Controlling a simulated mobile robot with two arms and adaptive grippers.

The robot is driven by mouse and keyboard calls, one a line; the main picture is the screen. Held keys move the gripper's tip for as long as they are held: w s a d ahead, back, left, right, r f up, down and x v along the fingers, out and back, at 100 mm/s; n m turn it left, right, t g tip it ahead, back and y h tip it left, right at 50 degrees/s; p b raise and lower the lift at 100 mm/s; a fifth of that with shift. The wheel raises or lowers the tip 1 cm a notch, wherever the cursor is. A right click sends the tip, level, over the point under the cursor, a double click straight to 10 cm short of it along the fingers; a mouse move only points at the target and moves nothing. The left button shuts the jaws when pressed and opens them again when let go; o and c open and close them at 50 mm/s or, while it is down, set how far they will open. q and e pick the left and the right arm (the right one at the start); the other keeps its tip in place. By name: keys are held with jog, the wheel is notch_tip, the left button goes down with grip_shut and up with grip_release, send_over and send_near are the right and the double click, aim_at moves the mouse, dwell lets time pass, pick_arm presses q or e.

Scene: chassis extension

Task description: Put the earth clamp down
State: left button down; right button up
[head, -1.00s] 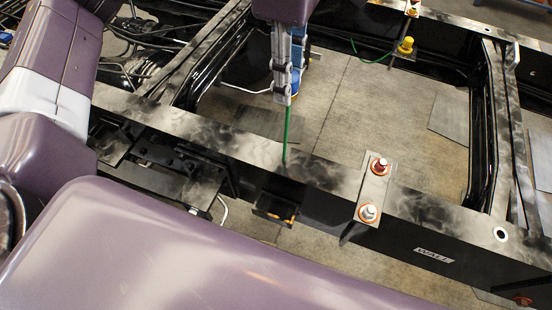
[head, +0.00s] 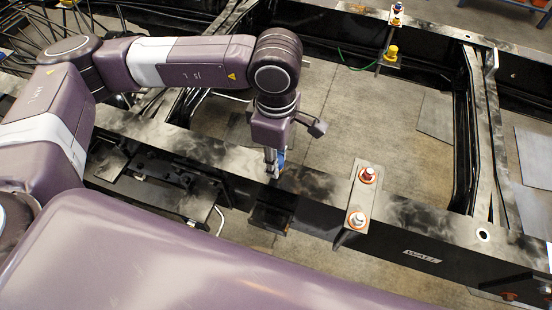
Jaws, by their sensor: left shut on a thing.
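My left gripper (head: 272,167) points straight down over the near chassis rail (head: 316,183), left of the plate with two bolts. It is shut on the earth clamp (head: 281,158), of which only a small blue part shows beside the fingers. The rest of the clamp is hidden behind the gripper. The fingertips are at or just above the rail's top face; I cannot tell whether the clamp touches it. My right gripper is not in view.
Bare floor (head: 340,115) shows between the rails.

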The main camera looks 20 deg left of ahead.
pick_arm(q)
jog(key=shift+f, duration=0.7)
jog(key=shift+f, duration=0.2)
jog(key=c, duration=1.6)
grip_release()
jog(key=shift+r, duration=0.1)
